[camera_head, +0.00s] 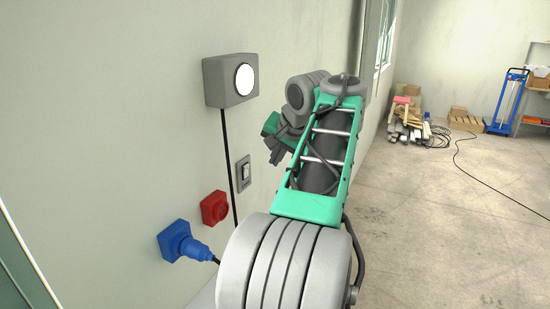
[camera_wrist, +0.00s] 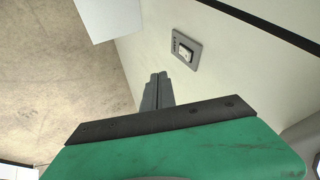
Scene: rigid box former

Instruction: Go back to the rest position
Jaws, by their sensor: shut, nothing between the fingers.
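My gripper (camera_head: 279,154) hangs near the wall at the far end of my green and grey arm, just right of a grey wall switch (camera_head: 243,173). In the wrist view my gripper (camera_wrist: 158,78) shows its two dark fingers pressed together, with nothing between them. The switch (camera_wrist: 185,51) is beyond the fingertips there, a little to the right, and apart from them. Part of the gripper is hidden by my arm in the head view.
A grey box with a round white face (camera_head: 243,79) is on the wall, with a black cable (camera_head: 228,150) below it. A red socket (camera_head: 214,207) and a blue plug in a blue socket (camera_head: 180,243) sit lower. Open floor (camera_head: 430,220) lies right; wood scraps and a blue trolley (camera_head: 508,100) stand far back.

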